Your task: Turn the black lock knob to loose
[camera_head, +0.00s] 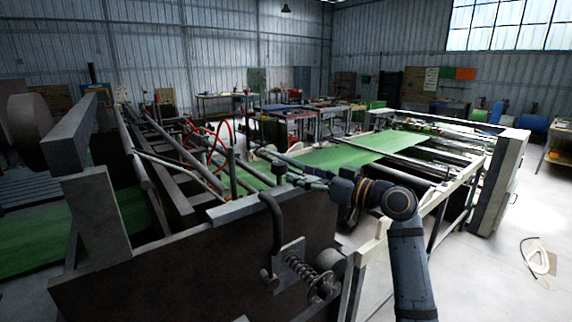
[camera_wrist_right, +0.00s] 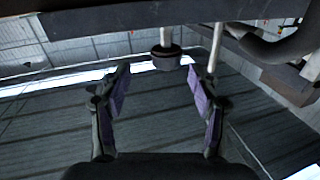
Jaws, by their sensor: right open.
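A dark round knob (camera_wrist_right: 166,57) on a pale upright rod shows in the right wrist view, taken to be the black lock knob. It lies just beyond the fingertips, roughly in line with the gap between them. My right gripper (camera_wrist_right: 158,72) is open and empty, its purple-padded fingers spread, not touching the knob. In the head view my right gripper (camera_head: 304,177) reaches left over the near end of the machine. My left gripper is not in view.
A bent dark pipe (camera_head: 275,222) and a coil spring (camera_head: 302,275) stand on the machine's dark near side panel (camera_head: 190,270). Green sheet (camera_head: 345,152) runs along the machine behind my gripper. Another pale rod (camera_wrist_right: 215,48) stands close right of the knob in the wrist view.

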